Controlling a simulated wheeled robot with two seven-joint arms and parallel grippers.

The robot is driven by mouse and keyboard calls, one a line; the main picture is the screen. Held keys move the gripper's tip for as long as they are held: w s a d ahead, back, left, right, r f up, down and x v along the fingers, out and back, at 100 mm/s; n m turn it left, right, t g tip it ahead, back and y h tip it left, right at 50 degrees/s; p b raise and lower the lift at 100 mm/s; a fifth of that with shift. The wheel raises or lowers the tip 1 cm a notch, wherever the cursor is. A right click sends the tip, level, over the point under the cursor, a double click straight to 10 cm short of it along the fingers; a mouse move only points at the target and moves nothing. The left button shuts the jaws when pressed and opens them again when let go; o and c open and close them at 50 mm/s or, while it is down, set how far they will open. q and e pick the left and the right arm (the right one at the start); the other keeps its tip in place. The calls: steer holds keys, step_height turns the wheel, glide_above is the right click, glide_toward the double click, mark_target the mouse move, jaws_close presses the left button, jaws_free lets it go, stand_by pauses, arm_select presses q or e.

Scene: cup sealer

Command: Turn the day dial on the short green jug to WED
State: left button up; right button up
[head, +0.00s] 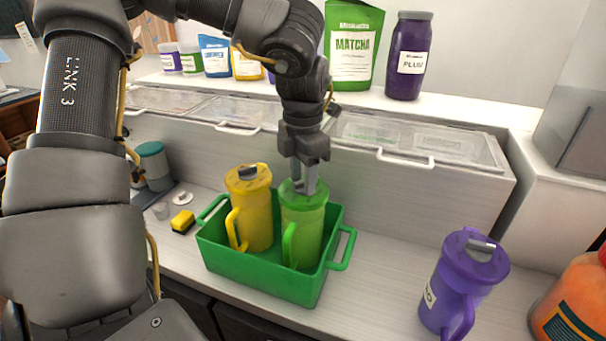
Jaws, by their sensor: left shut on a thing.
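The short green jug (303,226) stands upright in the green crate (262,281), on its right side, with its handle toward the front. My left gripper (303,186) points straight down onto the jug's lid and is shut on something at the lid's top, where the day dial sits. The fingers cover the dial, so its day marking cannot be read. A yellow jug (250,210) stands left of the green jug in the same crate, with a grey dial on its lid. My right gripper is not in view.
A purple jug (461,284) stands on the counter at the right, with an orange container (573,300) beyond it. Lidded bins (420,142) line the back, below a shelf with a matcha bag (352,48) and plum jar (408,56).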

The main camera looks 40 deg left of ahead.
mark_target(302, 181)
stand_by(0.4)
arm_select(q)
steer(key=o, duration=1)
steer(key=shift+c, duration=0.2)
step_height(302, 181, up, 11)
steer(key=shift+p, duration=0.45)
steer(key=shift+f, duration=0.15)
